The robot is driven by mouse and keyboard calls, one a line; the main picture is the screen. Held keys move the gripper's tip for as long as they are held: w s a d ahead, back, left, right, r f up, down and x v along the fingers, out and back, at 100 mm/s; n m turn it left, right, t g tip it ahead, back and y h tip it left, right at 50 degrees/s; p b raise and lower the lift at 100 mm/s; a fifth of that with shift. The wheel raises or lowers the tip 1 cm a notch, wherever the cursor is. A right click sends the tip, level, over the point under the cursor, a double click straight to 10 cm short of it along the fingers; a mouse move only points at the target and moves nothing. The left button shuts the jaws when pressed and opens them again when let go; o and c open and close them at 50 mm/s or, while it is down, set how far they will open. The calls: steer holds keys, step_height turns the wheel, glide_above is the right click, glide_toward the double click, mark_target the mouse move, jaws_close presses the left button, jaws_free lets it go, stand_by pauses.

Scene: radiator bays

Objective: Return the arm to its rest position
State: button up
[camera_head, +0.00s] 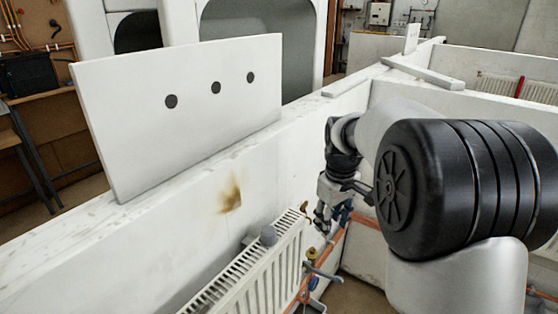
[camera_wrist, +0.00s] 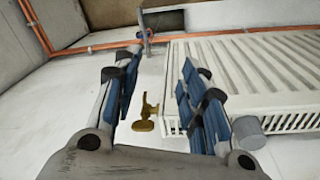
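My gripper (camera_wrist: 156,105) is open in the wrist view, its two blue-padded fingers spread apart with nothing held between them. In the head view my gripper (camera_head: 325,215) is beside the right end of the white radiator (camera_head: 245,280), close to the bay wall. The radiator also shows in the wrist view (camera_wrist: 265,70), to the right of the fingers. A small brass fitting (camera_wrist: 145,115) appears between the fingers in the wrist view, apart from both. My arm's large black joint hides part of the bay at the right of the head view.
A white panel with three dark holes (camera_head: 190,110) stands on the wall top at left. A grey cylindrical cap (camera_head: 268,236) sits at the radiator's top edge. Orange pipes (camera_wrist: 100,46) run along the wall. A brown scorch mark (camera_head: 230,196) is on the wall.

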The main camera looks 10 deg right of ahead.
steer(key=s+a+r+m+t, duration=0.1)
steer(key=s+a+r, duration=0.45)
steer(key=s, duration=0.25)
steer(key=s+a+m+t, duration=0.1)
steer(key=s+a, duration=0.1)
steer(key=s, duration=0.8)
steer(key=s+a+f+m+t+b, duration=0.1)
steer(key=s+a+m, duration=0.1)
steer(key=s, duration=0.8)
steer(key=shift+a+f, duration=0.2)
steer(key=shift+a, duration=0.35)
